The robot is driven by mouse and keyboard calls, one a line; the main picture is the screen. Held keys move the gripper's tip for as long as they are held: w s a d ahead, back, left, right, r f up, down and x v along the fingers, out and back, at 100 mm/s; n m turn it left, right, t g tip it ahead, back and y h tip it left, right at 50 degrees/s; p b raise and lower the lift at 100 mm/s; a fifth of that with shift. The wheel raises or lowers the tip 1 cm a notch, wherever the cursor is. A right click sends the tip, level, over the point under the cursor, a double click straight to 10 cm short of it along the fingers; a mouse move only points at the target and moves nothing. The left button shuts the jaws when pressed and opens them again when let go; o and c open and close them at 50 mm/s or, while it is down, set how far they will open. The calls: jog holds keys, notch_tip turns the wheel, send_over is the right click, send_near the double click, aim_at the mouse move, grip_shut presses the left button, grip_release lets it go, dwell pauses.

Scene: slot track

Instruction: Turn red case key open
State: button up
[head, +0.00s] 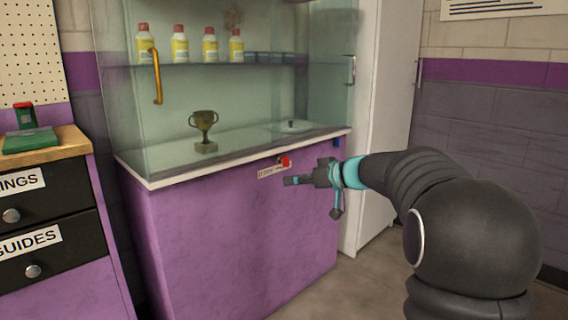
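The red case key (287,161) is on the purple front of the display case, just under its white ledge. A small white label (272,172) with unreadable text is fixed below and left of it. The glass case (240,100) stands above the purple base. My gripper (290,181) reaches in from the right, its fingers pointing left. In the picture it lies just below the key; whether it touches the key or the case front cannot be told. The fingers are small and edge-on, so their opening is unclear.
Inside the case are a trophy (204,131) and several yellow bottles (180,46) on a shelf. A yellow handle (157,76) is on the glass. A drawer unit (45,215) stands left, a white cabinet (385,100) right. A small blue part (336,143) sits on the case front.

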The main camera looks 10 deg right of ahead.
aim_at(285, 161)
jog(key=w+d+f+t, duration=0.2)
jog(key=w+d+t, duration=0.3)
jog(key=w+d, duration=0.6)
jog(key=p+x, duration=0.3)
jog(key=x, duration=1.2)
jog(key=shift+a+n+y, duration=0.3)
jog(key=shift+a+n, duration=0.1)
jog(key=shift+a, duration=0.1)
jog(key=shift+c, duration=0.2)
grip_shut()
